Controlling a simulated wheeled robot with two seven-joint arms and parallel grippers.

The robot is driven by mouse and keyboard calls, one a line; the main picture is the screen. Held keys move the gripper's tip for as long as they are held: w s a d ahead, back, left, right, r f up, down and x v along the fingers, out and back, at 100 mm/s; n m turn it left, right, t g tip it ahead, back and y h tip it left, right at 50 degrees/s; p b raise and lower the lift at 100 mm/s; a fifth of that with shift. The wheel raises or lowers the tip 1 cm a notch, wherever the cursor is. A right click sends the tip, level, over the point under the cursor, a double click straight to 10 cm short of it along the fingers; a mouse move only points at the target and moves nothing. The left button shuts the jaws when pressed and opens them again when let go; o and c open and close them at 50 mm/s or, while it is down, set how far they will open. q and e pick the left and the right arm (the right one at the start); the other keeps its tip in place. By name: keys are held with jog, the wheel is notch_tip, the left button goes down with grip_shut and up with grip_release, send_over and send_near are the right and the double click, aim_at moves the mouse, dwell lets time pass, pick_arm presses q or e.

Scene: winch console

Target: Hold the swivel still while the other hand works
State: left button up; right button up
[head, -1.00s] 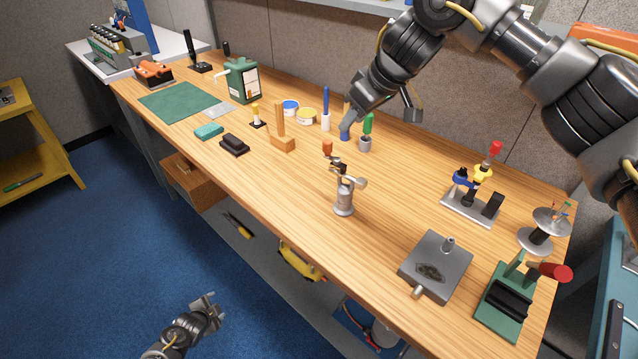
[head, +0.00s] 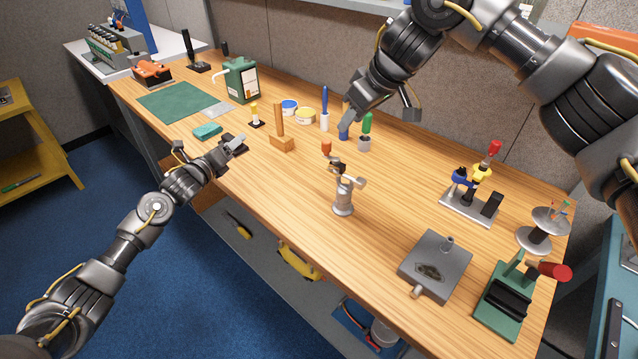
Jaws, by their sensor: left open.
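My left gripper (head: 209,148) is open and empty in the picture, at the bench's front edge by the black block, well left of the post. My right gripper (head: 380,118) is open, its fingers spread above the back of the bench, behind the post and apart from it. One right finger overlaps a blue-based item (head: 344,132) in the picture; I cannot tell whether they touch.
A wooden-handled block (head: 282,143), a green-handled tool (head: 365,136) and a blue-handled tool (head: 325,112) stand around the post. A grey plate (head: 436,266), a green fixture (head: 503,302) and a stand with coloured knobs (head: 470,205) are right. Bench between is clear.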

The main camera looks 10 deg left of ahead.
pick_arm(q)
jog(key=s+d+m+g+h, duration=0.1)
jog(key=s+d+m+h, duration=0.25)
jog(key=d, duration=0.45)
jog(key=s+d+m+g+h, duration=0.2)
jog(key=d+m, duration=0.3)
jog(key=d, duration=0.3)
jog(key=m+g+h, duration=0.3)
jog(key=m+h, duration=0.1)
jog(key=m, duration=0.2)
send_over(337, 199)
jog(key=v, duration=0.5)
notch_tip(337, 199, down, 7)
jog(key=shift+s+a+f, duration=0.1)
jog(key=shift+s+a, duration=0.05)
jog(key=x, duration=0.7)
jog(key=shift+f, duration=0.3)
jog(key=shift+c, duration=0.2)
grip_shut()
jog(key=c, duration=1.3)
grip_release()
